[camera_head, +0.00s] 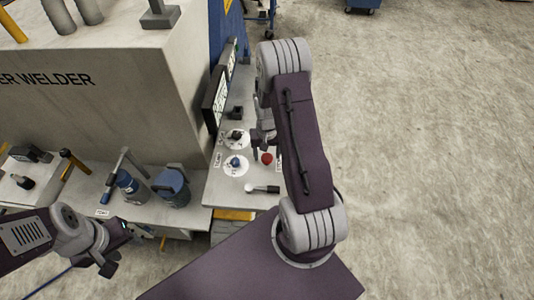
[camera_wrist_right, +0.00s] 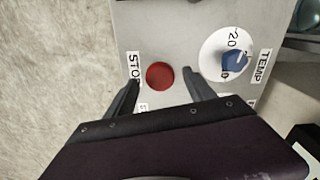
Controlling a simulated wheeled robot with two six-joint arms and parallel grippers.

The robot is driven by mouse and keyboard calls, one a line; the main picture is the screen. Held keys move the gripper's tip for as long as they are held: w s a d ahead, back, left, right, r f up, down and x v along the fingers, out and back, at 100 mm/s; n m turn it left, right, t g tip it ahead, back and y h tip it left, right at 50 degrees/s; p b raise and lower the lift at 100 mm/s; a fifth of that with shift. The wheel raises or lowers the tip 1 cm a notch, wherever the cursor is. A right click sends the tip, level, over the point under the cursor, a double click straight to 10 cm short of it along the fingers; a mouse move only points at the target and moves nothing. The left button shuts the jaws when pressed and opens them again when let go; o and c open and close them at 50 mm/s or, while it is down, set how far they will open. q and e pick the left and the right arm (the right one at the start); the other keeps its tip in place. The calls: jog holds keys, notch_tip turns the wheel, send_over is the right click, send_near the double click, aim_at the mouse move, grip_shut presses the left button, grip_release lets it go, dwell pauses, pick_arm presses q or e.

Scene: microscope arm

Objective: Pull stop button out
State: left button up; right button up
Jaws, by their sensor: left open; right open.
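The red round stop button (camera_wrist_right: 160,76) sits on a light grey panel beside a label reading STO, partly covered by a finger. In the head view the red button (camera_head: 267,158) is near the panel's right edge, beside my right arm. My right gripper (camera_wrist_right: 160,88) is open, with one finger on each side of the button and a gap to each. Whether the fingers touch the panel cannot be told. In the head view my right gripper (camera_head: 262,142) is partly hidden by its arm. My left gripper (camera_head: 108,262) is open and empty at the lower left, away from the panel.
A blue TEMP knob (camera_wrist_right: 236,62) on a white dial is close to the right finger. Blue canisters (camera_head: 172,186) stand on the left bench. Open floor lies to the right.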

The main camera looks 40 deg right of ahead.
aim_at(267, 157)
notch_tip(267, 157, up, 9)
jog(key=b, duration=0.1)
dwell(0.5)
